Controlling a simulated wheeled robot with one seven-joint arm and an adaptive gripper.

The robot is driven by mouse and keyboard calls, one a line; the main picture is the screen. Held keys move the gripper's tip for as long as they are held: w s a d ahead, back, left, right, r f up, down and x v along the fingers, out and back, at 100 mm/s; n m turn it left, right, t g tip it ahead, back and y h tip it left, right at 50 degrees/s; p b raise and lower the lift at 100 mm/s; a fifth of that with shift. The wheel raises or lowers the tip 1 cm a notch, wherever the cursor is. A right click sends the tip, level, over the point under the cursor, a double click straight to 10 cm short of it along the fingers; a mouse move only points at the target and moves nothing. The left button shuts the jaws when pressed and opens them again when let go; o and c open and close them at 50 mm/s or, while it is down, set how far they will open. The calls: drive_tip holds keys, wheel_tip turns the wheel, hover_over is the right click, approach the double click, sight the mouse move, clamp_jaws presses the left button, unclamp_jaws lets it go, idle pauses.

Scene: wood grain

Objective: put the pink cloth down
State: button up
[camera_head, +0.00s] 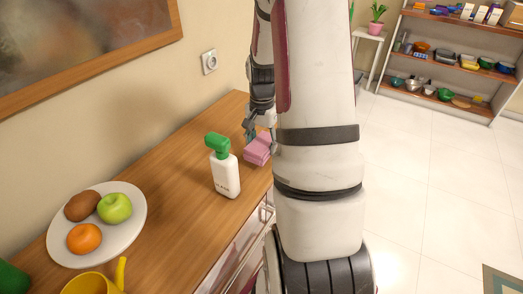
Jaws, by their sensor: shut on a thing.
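The pink cloth (257,149) is a folded pink piece at the right end of the wooden counter, partly hidden behind my arm. My gripper (249,134) is at the cloth's upper left edge, pointing down, and is shut on it. The fingertips are small and partly hidden here. The cloth is at or just above the counter top; I cannot tell whether it touches the wood.
A white spray bottle (226,175) with a green head stands just left of the cloth. A plate (64,237) with fruit and a yellow watering can (88,285) are at the left. The wooden counter (165,165) is bare behind the bottle. A wall is behind.

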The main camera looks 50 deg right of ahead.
sight(262, 150)
wheel_tip(262, 150, down, 3)
drive_tip(key=shift+w+f, duration=0.1)
drive_tip(key=o, duration=1)
drive_tip(key=shift+o, duration=0.2)
